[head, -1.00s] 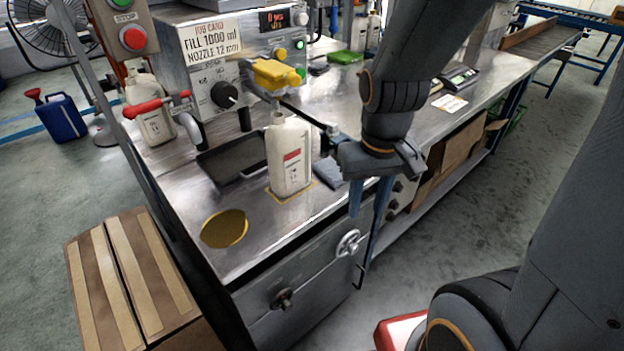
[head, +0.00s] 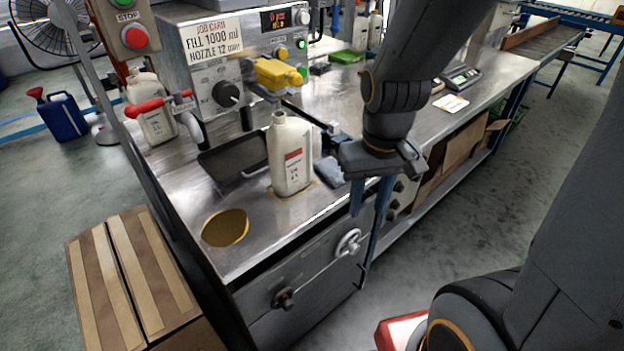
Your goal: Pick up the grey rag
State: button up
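The grey rag (head: 330,171) lies on the metal bench top, just right of the white bottle (head: 290,155). It is small and partly crumpled, and its right end is close to or behind my gripper in the picture. My gripper (head: 368,212) hangs with its fingers pointing down at the bench's front edge, right of the rag. The two blue-grey fingers are apart, with nothing seen between them. I cannot tell the exact depth between the fingers and the rag.
The white bottle stands upright beside a dark tray (head: 215,168), under the yellow nozzle (head: 278,74) of the filling machine. A round gold disc (head: 225,228) lies at the front left. A cardboard box (head: 130,275) stands at left.

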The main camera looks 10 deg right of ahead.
aim_at(329, 169)
jog(key=u, duration=1.55)
jog(key=k, duration=0.8)
jog(key=z, duration=1.15)
jog(key=i, duration=0.5)
